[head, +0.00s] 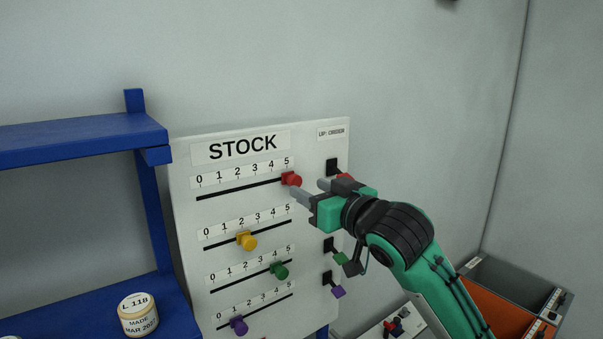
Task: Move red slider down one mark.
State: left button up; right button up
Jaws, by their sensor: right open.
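The red slider (291,180) sits at the 5 mark, the right end of the top slot on the white STOCK board (183,186). The slot's scale runs from 0 at the left to 5 at the right. My right gripper (308,190) is open at the board, just right of the red slider. One fingertip is close below the slider's knob; I cannot tell if it touches. The other finger is farther right, near a red-tipped switch (344,177) that the gripper partly hides. My left gripper is not in view.
Below are a yellow slider (247,241) near 2, a green one (279,270) near 4 and a purple one (238,325) near 1. Green (340,258) and purple (339,291) switches line the board's right side. A blue shelf (80,140) stands left, with a labelled roll (139,316). Bins (500,305) stand lower right.

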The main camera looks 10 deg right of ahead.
aim_at(296, 182)
jog(key=shift+p+x, duration=0.65)
jog(key=shift+x, duration=1.45)
jog(key=shift+c, duration=0.5)
grip_shut()
